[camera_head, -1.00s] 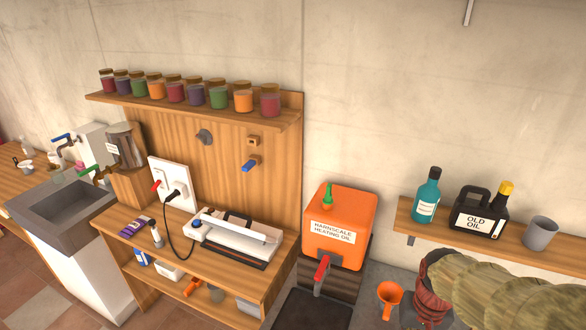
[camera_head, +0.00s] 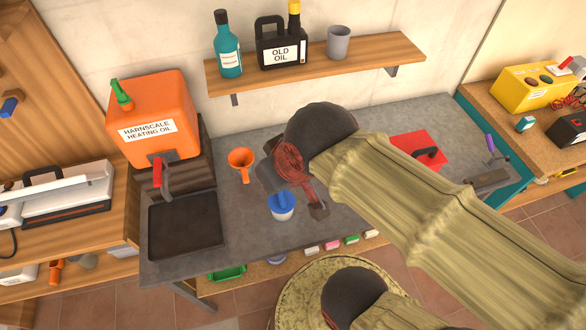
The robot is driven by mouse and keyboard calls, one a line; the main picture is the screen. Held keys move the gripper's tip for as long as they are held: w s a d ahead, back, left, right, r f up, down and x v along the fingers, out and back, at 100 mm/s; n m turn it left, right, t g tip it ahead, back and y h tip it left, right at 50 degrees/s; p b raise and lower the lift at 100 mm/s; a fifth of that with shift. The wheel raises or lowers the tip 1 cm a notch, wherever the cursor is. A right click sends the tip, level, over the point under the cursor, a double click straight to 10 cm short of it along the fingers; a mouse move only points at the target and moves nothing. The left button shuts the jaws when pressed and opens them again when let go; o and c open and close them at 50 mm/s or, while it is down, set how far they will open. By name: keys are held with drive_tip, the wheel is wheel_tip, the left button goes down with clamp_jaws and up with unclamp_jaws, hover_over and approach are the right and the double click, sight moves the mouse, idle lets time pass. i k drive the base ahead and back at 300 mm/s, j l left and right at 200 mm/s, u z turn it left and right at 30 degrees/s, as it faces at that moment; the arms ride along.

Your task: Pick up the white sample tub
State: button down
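A small tub (camera_head: 282,213), white below with blue on top, stands on the grey workbench near its front edge. It is probably the white sample tub; its top is partly hidden by my gripper or close behind it. My gripper (camera_head: 312,203) hangs just above and to the right of the tub, with a grey fingertip beside it.
An orange funnel (camera_head: 241,161) and a dark tray (camera_head: 186,226) lie left on the bench, below an orange oil tank (camera_head: 150,105). A red item (camera_head: 420,148) lies to the right. Above is a shelf (camera_head: 375,66) with a teal bottle, an oil can and a grey cup.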

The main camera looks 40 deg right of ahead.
sight(287, 216)
drive_tip(key=l+z, duration=0.2)
drive_tip(key=k+j, duration=0.85)
